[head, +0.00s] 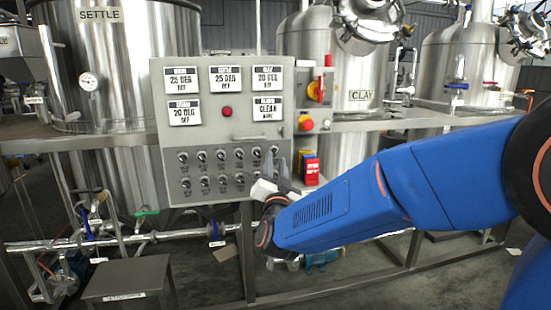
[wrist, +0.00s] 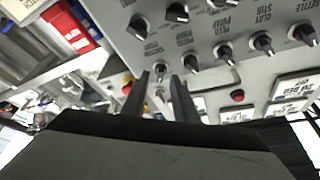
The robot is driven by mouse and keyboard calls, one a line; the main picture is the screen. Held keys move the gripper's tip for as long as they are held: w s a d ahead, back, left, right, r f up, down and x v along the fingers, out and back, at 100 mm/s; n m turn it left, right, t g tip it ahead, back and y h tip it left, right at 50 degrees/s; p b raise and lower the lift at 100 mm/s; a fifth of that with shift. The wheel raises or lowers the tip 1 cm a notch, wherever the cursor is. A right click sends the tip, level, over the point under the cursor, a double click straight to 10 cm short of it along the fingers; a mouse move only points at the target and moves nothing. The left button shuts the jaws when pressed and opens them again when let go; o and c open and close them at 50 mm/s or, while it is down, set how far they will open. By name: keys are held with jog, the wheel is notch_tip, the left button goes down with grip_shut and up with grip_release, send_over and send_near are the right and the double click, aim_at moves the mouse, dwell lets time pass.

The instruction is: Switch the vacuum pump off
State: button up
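The grey control panel (head: 215,130) carries two rows of small black rotary knobs along its lower part. My gripper (head: 277,158) is in front of the panel's lower right, at the right end of the knob rows, and partly covers the knobs there. In the wrist view my gripper (wrist: 160,76) has its two dark fingers apart, with a knob (wrist: 160,94) showing in the gap. I cannot tell whether the fingers touch it. More knobs (wrist: 224,53) lie up and to the right. Their labels are small and tilted, and I cannot make out which knob is the vacuum pump's.
Red and blue boxes (head: 311,170) hang just right of the panel. A red lamp (head: 227,112) is on the panel. Steel tanks stand behind; a small table (head: 130,278) is front left.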

aim_at(275, 152)
jog(key=shift+x, duration=1.4)
grip_shut()
jog(key=shift+n+y, duration=0.3)
jog(key=shift+n, duration=0.3)
jog(key=n+y, duration=0.1)
jog(key=n, duration=0.2)
jog(key=n+y, duration=0.2)
jog(key=n, duration=0.1)
jog(key=shift+d+f+n+y, duration=0.1)
jog(key=shift+d+n+y, duration=0.2)
jog(key=shift+n, duration=0.1)
jog(key=n+g+y, duration=0.1)
jog(key=n, duration=0.2)
jog(key=n+y, duration=0.2)
jog(key=n, duration=0.1)
jog(key=n+g+y, duration=0.1)
jog(key=n, duration=0.2)
jog(key=shift+w+d+g, duration=0.1)
jog(key=shift+g, duration=0.2)
jog(key=shift+n, duration=0.4)
